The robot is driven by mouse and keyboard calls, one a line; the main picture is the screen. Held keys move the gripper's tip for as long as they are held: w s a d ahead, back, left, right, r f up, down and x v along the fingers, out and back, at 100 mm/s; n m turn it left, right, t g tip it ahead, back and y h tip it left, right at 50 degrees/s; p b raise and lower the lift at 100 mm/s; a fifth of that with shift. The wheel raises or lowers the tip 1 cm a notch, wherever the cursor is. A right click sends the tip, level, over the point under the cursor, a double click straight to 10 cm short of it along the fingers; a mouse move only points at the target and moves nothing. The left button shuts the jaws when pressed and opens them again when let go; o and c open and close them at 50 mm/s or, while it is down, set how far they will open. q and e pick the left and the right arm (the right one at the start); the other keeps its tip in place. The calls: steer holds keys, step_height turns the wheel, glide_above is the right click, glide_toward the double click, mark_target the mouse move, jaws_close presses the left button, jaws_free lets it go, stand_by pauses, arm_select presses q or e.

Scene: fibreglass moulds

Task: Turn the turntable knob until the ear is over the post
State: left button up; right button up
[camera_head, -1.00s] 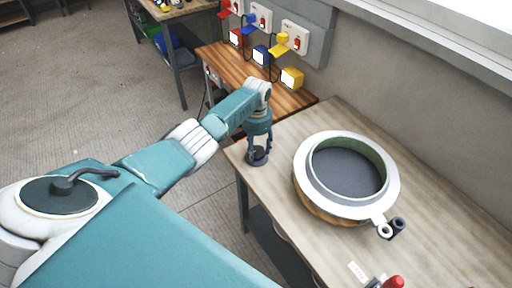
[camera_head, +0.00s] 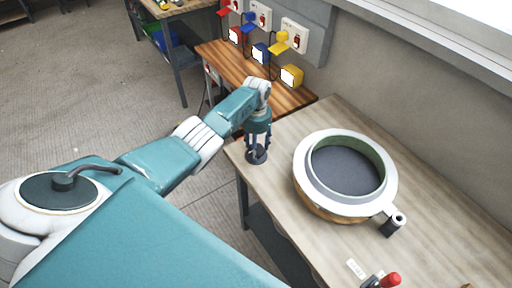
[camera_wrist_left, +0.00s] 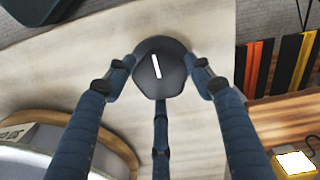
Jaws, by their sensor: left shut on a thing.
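My left gripper (camera_head: 257,150) reaches down to the table's left corner. Its fingers are shut around the dark knob (camera_wrist_left: 160,70), which has a white line on top, tilted slightly from upright in the wrist view. The turntable (camera_head: 325,212) is a round wooden disc carrying a white-rimmed ring mould (camera_head: 301,172) with a green inner wall. The mould's small white ear (camera_head: 398,216) juts out at the lower right. The ear appears over the dark post (camera_head: 390,229), whose side shows below it; exact centring is too small to tell. My right gripper is out of view.
A red-tipped handle (camera_head: 391,280) and a small white label (camera_head: 356,268) are at the table's near edge. The table (camera_head: 440,225) right of the mould is clear.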

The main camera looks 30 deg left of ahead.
mark_target(258, 148)
arm_select(q)
steer(key=o, duration=1.1)
steer(key=shift+w+d+r, duration=0.1)
steer(key=shift+w+r, duration=0.25)
steer(key=shift+w, duration=0.2)
steer(key=shift+f, duration=0.2)
steer(key=shift+s, duration=0.1)
steer(key=shift+r, duration=0.45)
step_height(258, 148, up, 11)
steer(key=shift+r, duration=0.1)
